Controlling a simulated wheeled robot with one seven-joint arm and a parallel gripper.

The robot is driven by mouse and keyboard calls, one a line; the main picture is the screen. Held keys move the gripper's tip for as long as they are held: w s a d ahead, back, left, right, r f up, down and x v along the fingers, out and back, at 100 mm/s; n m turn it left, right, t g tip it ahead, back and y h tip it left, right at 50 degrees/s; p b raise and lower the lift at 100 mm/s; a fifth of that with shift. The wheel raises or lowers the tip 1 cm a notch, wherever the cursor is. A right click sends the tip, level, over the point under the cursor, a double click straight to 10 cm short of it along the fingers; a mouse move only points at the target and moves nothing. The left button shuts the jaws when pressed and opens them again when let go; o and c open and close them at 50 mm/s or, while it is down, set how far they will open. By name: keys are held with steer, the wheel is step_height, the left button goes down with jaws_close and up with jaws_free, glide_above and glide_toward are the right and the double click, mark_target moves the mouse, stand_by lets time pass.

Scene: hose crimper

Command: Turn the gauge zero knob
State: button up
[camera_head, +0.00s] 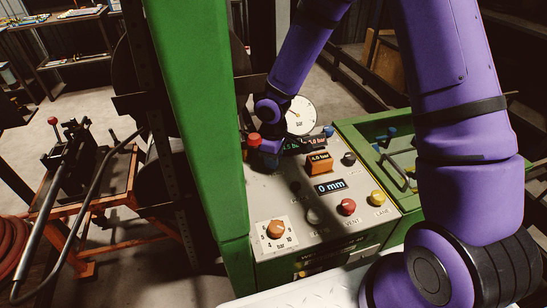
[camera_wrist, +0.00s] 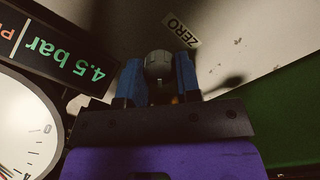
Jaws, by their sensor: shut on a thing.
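The gauge zero knob (camera_wrist: 158,63) is a grey, ridged round knob on the panel in the wrist view, beside a "ZERO" label (camera_wrist: 180,31). My gripper (camera_wrist: 160,76) has its two blue fingers on either side of the knob and is shut on it. In the head view my gripper (camera_head: 268,152) is at the panel's back left, and the knob is hidden there. The round white gauge (camera_head: 300,116) stands behind the panel; part of its dial (camera_wrist: 25,125) shows in the wrist view. A display (camera_wrist: 60,50) reads 4.5 bar in green.
A red knob (camera_head: 254,140) is close beside my gripper. The panel (camera_head: 290,205) carries an orange display block (camera_head: 319,163), a 0 mm display (camera_head: 330,187), a red button (camera_head: 347,207), a yellow button (camera_head: 378,197) and an orange dial (camera_head: 276,229). A green post (camera_head: 200,120) rises at its left.

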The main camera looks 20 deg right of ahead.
steer(key=shift+n, duration=1.6)
steer(key=o, duration=0.6)
step_height(320, 180, up, 11)
steer(key=shift+s+f, duration=0.1)
